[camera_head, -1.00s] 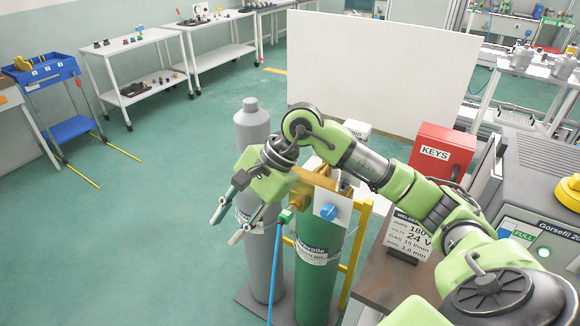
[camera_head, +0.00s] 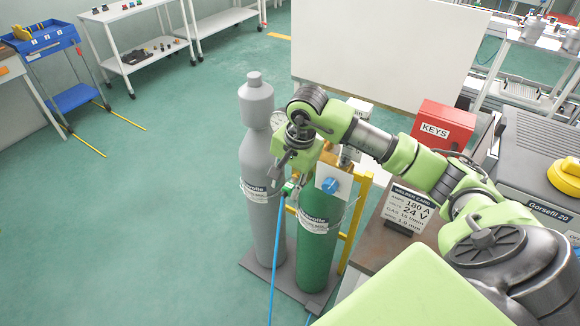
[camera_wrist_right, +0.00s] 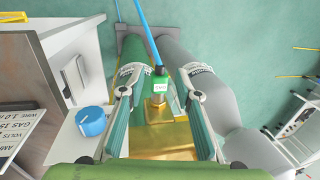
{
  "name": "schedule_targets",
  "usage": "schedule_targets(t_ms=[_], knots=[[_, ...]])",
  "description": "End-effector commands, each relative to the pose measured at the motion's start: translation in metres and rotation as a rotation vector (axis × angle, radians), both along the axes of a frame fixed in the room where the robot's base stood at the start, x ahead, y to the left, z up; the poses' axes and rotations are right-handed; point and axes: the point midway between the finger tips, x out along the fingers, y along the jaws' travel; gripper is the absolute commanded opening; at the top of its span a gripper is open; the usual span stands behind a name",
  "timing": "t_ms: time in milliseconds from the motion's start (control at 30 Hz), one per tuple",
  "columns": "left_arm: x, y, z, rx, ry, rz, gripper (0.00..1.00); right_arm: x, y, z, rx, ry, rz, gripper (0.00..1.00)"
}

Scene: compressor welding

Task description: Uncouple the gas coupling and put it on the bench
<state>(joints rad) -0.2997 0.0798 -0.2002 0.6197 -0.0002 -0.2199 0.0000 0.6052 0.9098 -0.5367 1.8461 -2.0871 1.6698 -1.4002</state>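The gas coupling (camera_head: 289,187) is a small green block on the end of a blue hose (camera_head: 275,250). It sits on a brass fitting (camera_wrist_right: 157,103) at the cylinders. In the right wrist view the coupling (camera_wrist_right: 160,86) has a white label. My right gripper (camera_head: 284,176) is at the coupling. In its wrist view the gripper (camera_wrist_right: 160,93) is open, with one finger on each side of the coupling and visible gaps. The brown bench top (camera_head: 372,258) is at the right in the head view. My left gripper is not in view.
A grey cylinder (camera_head: 258,160) and a green cylinder (camera_head: 316,255) stand beside a yellow frame (camera_head: 355,225). A blue knob (camera_head: 330,185) on a white plate is close to the gripper. A welder card (camera_head: 408,208) and red key box (camera_head: 443,130) are at the right.

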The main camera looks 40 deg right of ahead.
Motion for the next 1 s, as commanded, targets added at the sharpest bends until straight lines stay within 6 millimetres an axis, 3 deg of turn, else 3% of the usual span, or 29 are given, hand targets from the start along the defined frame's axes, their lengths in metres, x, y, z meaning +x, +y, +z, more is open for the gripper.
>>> schedule_targets(t_ms=[233, 633, 767, 867, 900, 933, 1000], knots=[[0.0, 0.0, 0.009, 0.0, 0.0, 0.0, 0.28, 0.005, 0.003, -0.03, 0.003, 0.002, 0.0, 0.31], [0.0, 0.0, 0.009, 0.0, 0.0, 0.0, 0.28, 0.007, 0.003, -0.037, 0.0, -0.001, 0.0, 0.31], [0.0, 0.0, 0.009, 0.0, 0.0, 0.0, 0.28, 0.007, 0.003, -0.037, 0.0, -0.001, 0.0, 0.0], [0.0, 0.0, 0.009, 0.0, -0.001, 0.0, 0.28, 0.007, 0.003, -0.037, 0.0, -0.001, 0.0, 0.0], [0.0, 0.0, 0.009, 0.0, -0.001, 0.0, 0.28, 0.007, 0.003, -0.036, 0.0, -0.001, 0.0, 0.06], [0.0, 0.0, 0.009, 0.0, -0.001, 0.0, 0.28, 0.007, 0.003, -0.036, 0.0, -0.001, 0.0, 0.0], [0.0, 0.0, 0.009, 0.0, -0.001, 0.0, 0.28, 0.007, 0.003, -0.036, 0.0, -0.001, 0.0, 0.0]])
